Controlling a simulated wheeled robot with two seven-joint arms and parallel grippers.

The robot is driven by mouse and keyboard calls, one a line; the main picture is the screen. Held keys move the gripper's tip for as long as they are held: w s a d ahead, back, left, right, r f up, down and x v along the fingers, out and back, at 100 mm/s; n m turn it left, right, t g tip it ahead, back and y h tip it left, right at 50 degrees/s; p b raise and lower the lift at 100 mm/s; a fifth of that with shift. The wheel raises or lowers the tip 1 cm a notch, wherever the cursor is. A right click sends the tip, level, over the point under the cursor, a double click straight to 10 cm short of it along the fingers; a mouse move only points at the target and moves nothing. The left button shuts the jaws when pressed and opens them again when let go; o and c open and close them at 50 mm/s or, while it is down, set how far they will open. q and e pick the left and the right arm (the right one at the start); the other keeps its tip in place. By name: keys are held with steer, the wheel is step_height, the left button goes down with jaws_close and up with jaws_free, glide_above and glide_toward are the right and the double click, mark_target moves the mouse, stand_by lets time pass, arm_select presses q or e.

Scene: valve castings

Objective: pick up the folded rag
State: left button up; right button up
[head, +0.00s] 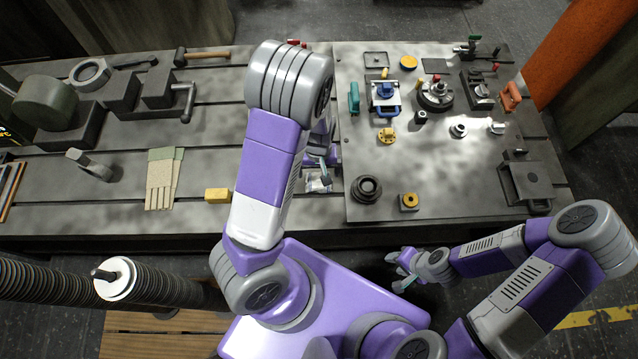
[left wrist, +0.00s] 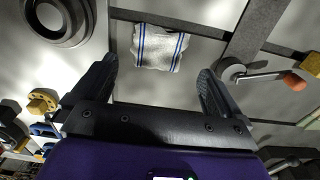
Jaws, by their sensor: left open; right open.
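The folded rag (left wrist: 160,47) is white with blue stripes and lies flat on the slotted grey table. In the left wrist view it is just beyond my left gripper (left wrist: 158,72), between the lines of its two open fingers, with nothing held. In the head view my left gripper (head: 322,163) is over the table just left of the large plate, and a pale part of the rag (head: 318,185) shows beneath it. My left arm hides much of that area. My right gripper (head: 404,271) is open and empty in front of the table edge, away from the rag.
A dark ring-shaped casting (head: 367,189) stands right of the rag on the raised plate (head: 440,190). A yellow block (head: 217,195) and gloves (head: 163,177) lie to the left. A crank handle (left wrist: 262,76) is right of the rag in the wrist view.

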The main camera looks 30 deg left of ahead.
mark_target(319, 182)
arm_select(q)
step_height(319, 182, down, 7)
steer(key=shift+b, duration=1.25)
steer(key=shift+c, duration=0.8)
steer(key=c, duration=1)
step_height(319, 182, up, 10)
steer(key=p, duration=0.4)
